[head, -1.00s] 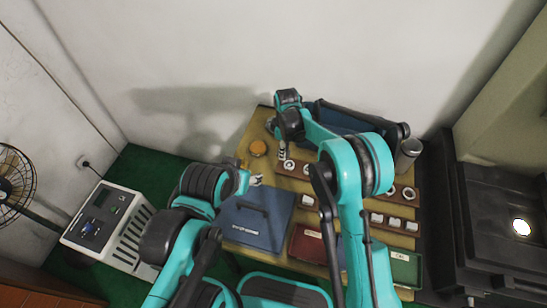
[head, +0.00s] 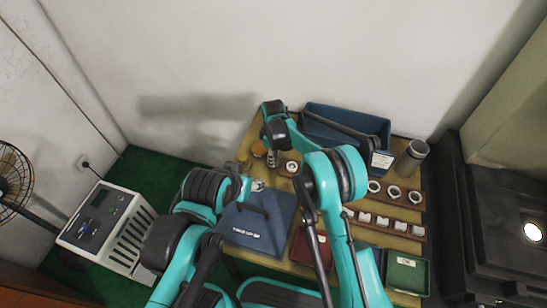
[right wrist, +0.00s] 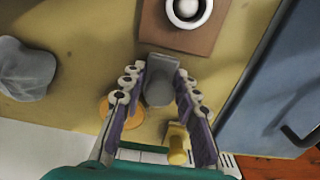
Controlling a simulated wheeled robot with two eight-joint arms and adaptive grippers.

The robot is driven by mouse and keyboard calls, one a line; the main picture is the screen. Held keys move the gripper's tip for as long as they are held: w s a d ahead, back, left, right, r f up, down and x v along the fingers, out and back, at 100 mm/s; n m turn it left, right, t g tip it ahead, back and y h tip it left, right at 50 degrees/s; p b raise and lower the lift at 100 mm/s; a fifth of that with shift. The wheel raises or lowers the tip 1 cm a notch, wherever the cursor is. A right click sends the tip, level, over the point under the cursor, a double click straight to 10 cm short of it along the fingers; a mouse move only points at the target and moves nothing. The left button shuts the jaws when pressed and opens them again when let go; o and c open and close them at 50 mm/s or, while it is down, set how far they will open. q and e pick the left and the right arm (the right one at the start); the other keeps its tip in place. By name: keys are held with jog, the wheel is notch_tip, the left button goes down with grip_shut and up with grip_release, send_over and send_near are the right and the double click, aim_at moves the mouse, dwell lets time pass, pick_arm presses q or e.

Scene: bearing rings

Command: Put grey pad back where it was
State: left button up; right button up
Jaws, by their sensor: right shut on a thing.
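The grey pad (right wrist: 158,82) shows in the right wrist view as a small dark grey block between the fingers of my right gripper (right wrist: 160,75), which is shut on it. In the head view my right gripper (head: 271,160) points down over the table's left part, just left of the brown ring board. The pad cannot be made out there. My left gripper (head: 257,185) is low by the blue case; its fingers are too small to judge.
A brown board (right wrist: 188,36) with a white ring (right wrist: 187,10) lies just beyond the pad. A yellow-orange disc (right wrist: 112,112) and a yellow cylinder (right wrist: 177,147) stand close to the fingers. A blue case (head: 240,228), a blue bin (head: 350,116) and a green tray (head: 407,275) surround the work area.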

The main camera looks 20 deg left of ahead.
jog(key=o, duration=1.1)
jog(key=shift+f, duration=0.15)
notch_tip(320, 180, up, 11)
jog(key=p, duration=0.3)
jog(key=shift+r+p, duration=0.35)
jog(key=shift+r, duration=0.35)
jog(key=shift+d, duration=0.1)
